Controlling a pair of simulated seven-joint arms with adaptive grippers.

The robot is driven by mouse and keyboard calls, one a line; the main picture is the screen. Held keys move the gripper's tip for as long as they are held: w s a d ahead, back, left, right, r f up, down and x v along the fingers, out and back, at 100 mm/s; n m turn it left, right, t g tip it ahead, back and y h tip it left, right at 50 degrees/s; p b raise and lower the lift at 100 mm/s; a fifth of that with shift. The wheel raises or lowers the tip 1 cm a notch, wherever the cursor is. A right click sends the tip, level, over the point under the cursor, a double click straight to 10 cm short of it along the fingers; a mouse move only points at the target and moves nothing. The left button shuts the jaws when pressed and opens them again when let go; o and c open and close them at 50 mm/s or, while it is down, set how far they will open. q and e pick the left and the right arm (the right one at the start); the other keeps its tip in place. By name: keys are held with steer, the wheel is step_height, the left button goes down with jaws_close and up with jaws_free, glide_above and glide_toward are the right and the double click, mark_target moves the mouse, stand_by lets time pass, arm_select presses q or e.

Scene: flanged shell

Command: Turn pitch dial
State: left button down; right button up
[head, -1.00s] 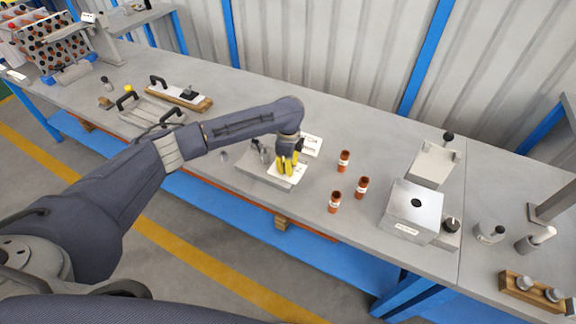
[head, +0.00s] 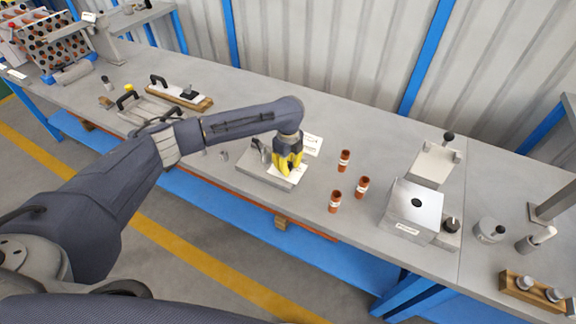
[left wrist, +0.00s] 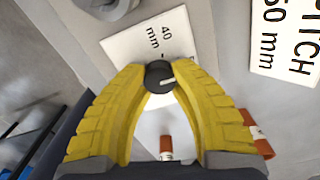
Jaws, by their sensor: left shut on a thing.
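The pitch dial is a small dark knob (left wrist: 160,77) with a white pointer line. It sits on a white label plate (left wrist: 128,42) printed "40 mm" in the left wrist view. My left gripper (head: 287,167) has yellow fingers and points down over the grey fixture (head: 248,168) on the bench. In the left wrist view its fingertips (left wrist: 160,70) are closed around the dial, one on each side. The gripper hides the dial in the head view. A white card (left wrist: 287,35) reading "ITCH" and "50 mm", partly cut off, lies beside the fixture. My right gripper is not in view.
Several orange-brown cylinders (head: 335,200) stand on the bench right of the fixture. A grey metal box (head: 413,207) with a dark hole on top stands further right. The bench front edge is close to the fixture.

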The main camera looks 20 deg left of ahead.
mark_target(289, 165)
arm_select(q)
steer(key=shift+d, duration=0.2)
steer(key=c, duration=1)
jaws_free()
steer(key=shift+a, duration=0.1)
steer(key=shift+c, duration=0.2)
step_height(289, 165, up, 12)
